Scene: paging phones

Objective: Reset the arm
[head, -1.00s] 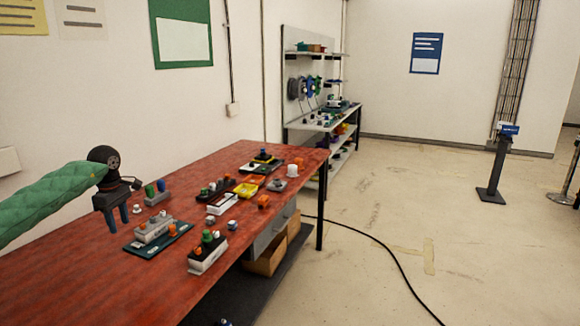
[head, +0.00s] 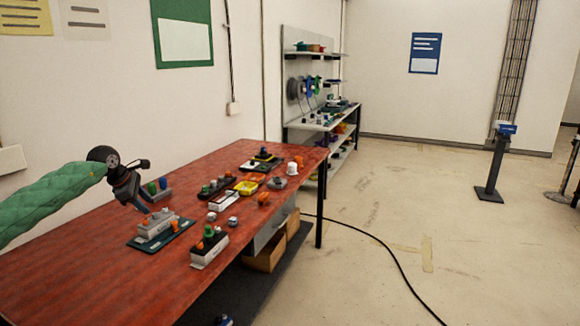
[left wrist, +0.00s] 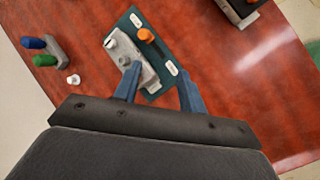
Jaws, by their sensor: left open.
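My left arm, in a green sleeve, comes in from the left of the head view. Its dark gripper (head: 141,208) hangs tilted over the left part of the red-brown table (head: 75,265), close to a grey block (head: 157,227) on a dark green mat (head: 172,239). In the left wrist view the two blue fingers of the gripper (left wrist: 157,78) are spread apart with nothing held. The left finger overlaps the grey block (left wrist: 142,72) in the picture; whether they touch I cannot tell. An orange piece (left wrist: 146,35) is on the mat. My right gripper is not seen.
A grey holder with blue and green pegs (left wrist: 40,51) stands beside the mat. A white-fronted block (head: 209,249), a yellow tray (head: 246,187) and several small parts lie toward the right table edge. The near left tabletop is bare. A black cable (head: 385,252) crosses the floor.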

